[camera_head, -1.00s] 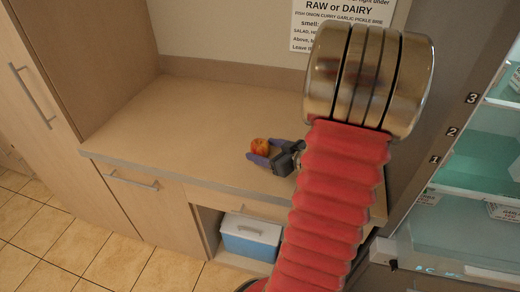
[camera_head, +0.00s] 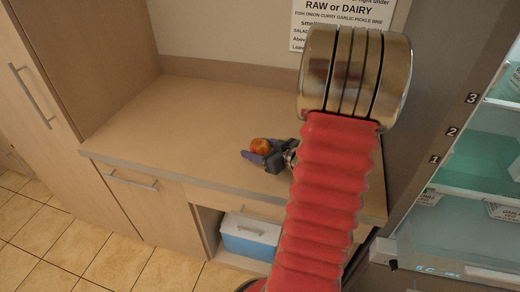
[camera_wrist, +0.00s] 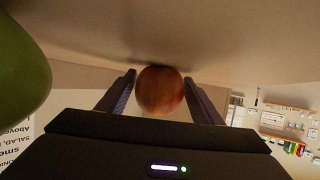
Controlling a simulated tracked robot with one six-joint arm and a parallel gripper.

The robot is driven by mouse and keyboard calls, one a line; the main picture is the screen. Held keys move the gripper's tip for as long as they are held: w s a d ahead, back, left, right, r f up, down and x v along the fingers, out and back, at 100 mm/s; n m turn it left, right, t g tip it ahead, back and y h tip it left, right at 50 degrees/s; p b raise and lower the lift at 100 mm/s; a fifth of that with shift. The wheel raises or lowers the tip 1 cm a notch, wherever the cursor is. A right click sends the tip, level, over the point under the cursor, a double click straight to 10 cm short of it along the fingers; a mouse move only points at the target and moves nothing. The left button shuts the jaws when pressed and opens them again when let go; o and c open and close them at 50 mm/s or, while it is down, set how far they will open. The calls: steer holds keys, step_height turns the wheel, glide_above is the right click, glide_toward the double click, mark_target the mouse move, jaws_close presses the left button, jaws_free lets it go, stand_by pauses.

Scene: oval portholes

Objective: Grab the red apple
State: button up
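The red apple (camera_head: 260,146), with yellowish patches, sits on the counter near its front edge in the head view. My gripper (camera_head: 256,152) reaches in from the right, with one purple-grey finger in front of the apple and the other partly hidden behind it. In the wrist view the apple (camera_wrist: 160,90) is between the two fingertips of my gripper (camera_wrist: 160,80), which are spread to either side of it. Only slim gaps show there, and I see no clear grip.
The beige counter (camera_head: 170,120) is clear left of the apple. A rounded green object (camera_wrist: 20,70) is close at the left in the wrist view. A cabinet with glass shelves (camera_head: 470,170) stands at the right. A blue-and-white box (camera_head: 250,237) sits below the counter.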

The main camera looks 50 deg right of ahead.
mark_target(258, 141)
steer(key=c, duration=1)
steer(key=shift+o, duration=0.2)
steer(key=shift+r, duration=0.1)
steer(key=shift+r, duration=4.95)
